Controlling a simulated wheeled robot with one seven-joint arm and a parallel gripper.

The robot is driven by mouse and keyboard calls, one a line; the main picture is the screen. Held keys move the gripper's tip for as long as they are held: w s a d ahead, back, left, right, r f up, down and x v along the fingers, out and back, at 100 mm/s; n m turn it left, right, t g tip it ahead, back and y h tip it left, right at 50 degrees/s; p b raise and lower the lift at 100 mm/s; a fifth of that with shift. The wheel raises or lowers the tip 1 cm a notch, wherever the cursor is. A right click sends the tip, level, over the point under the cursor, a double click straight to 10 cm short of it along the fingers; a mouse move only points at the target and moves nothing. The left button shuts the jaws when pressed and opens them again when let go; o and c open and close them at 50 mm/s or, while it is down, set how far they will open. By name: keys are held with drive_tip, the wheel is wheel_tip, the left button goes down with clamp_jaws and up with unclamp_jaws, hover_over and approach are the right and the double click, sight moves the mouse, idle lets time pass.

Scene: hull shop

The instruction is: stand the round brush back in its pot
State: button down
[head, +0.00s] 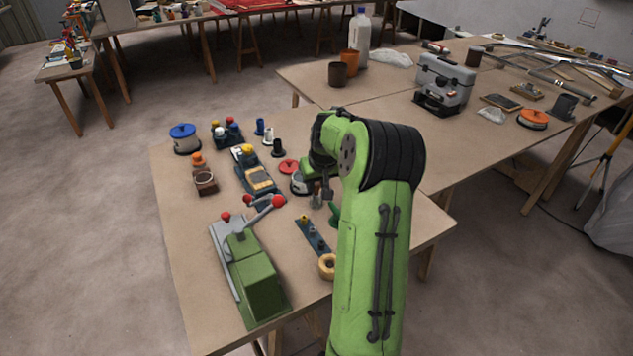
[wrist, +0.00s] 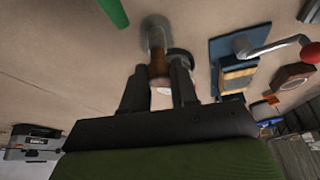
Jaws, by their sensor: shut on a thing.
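My gripper (wrist: 158,85) is shut on the round brush (wrist: 158,70). Its brown part is between the fingers, and a pale grey rounded end points away from them in the wrist view. In the head view my gripper (head: 322,187) is over the near table, and the brush (head: 316,197) shows small and partly hidden below it. I cannot tell whether the brush touches the table. A dark brown pot (head: 338,74) and an orange-brown pot (head: 349,60) stand on the far table. I cannot tell which pot is the brush's own.
A grey toolbox (head: 444,84) is on the far table. The near table's right corner is clear.

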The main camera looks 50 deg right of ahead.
drive_tip(key=shift+f, duration=0.2)
drive_tip(key=c, duration=1.1)
unclamp_jaws()
drive_tip(key=shift+c, duration=0.2)
drive_tip(key=shift+r, duration=0.1)
drive_tip(key=p+v, duration=0.6)
drive_tip(key=v, duration=0.5)
